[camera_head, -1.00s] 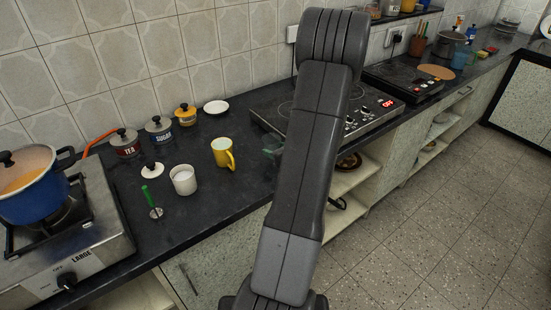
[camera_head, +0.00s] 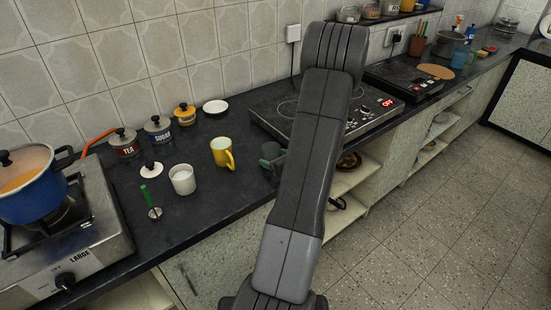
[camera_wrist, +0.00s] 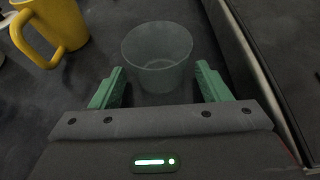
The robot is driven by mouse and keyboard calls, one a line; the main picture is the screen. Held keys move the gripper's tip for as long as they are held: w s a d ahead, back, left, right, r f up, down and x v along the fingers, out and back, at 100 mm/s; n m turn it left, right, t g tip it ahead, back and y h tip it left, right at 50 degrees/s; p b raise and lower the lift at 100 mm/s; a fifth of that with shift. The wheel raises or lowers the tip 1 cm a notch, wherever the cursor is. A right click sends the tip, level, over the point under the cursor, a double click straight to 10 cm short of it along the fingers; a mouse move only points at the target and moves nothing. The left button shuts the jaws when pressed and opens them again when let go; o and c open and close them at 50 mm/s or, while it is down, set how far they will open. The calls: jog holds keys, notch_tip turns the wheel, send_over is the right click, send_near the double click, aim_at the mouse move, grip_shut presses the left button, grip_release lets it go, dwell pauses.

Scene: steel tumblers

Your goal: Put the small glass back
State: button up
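A small clear glass (camera_wrist: 157,55) stands upright on the dark counter in the wrist view. My gripper (camera_wrist: 158,72) is open, with its green fingertips on either side of the glass's near part. Dark gaps show between the glass and both fingers. In the head view my arm hides most of the gripper and I cannot make out the glass. A green part of my gripper (camera_head: 270,155) shows at the left edge of my arm.
A yellow mug (camera_head: 222,152) is left of the glass, also in the wrist view (camera_wrist: 58,25). A cooktop (camera_head: 285,110) borders the right. A blue pot (camera_head: 35,190) sits on a stove.

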jog(key=shift+r+p, duration=0.25)
jog(key=shift+p, duration=0.05)
jog(key=v, duration=1.2)
jog(key=shift+f+b, duration=0.2)
jog(key=shift+b, duration=0.25)
jog(key=x, duration=1.2)
jog(key=shift+a+f, duration=0.1)
jog(key=shift+w+r+p, duration=0.1)
jog(key=shift+r+p, duration=0.25)
jog(key=shift+r, duration=1.05)
